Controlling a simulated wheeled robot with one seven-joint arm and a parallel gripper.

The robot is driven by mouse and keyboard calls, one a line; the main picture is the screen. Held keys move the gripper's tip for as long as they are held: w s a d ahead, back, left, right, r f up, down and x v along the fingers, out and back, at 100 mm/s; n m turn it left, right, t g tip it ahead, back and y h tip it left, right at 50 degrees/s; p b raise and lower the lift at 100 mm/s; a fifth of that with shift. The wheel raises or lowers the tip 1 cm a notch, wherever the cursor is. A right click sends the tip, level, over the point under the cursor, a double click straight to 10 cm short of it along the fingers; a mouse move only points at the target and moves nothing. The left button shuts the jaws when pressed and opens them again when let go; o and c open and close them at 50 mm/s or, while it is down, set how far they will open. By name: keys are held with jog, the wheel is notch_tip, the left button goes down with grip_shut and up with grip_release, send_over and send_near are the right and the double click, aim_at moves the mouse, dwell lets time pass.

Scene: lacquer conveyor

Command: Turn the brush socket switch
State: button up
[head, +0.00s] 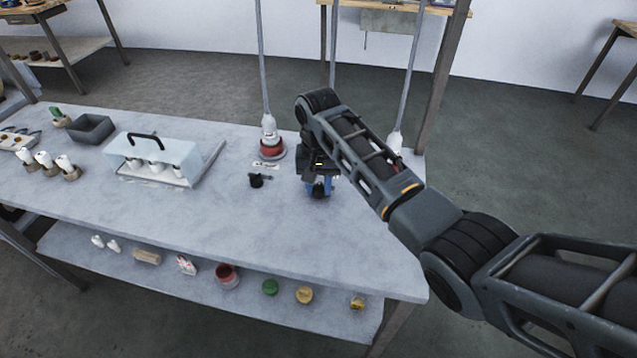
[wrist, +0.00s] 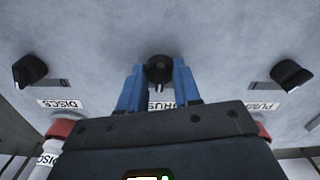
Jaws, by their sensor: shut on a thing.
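The brush socket switch is a black round knob (wrist: 159,69) on the grey table top, in the upper middle of the wrist view. Its label, partly hidden behind my gripper, shows letters like "RUS". My gripper (wrist: 158,77) has blue fingers, one on each side of the knob, and is shut on it. In the head view my gripper (head: 319,188) points down at the table's right part, and the wrist hides most of the switch there.
Another black knob (wrist: 30,70) stands to the left by a "DISCS" label, and a third (wrist: 291,75) to the right by a "PUM" label. A red-based socket (head: 271,149) with a hanging cable stands behind. A clear-covered box (head: 176,152) stands left. The table front is clear.

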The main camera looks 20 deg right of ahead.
aim_at(319, 186)
jog(key=n, duration=0.6)
jog(key=shift+w+n, duration=0.1)
jog(key=shift+n, duration=0.3)
dwell(0.3)
jog(key=o, duration=1.1)
jog(key=shift+c, duration=0.2)
jog(key=shift+r+b, duration=0.5)
jog(key=shift+r, duration=3.45)
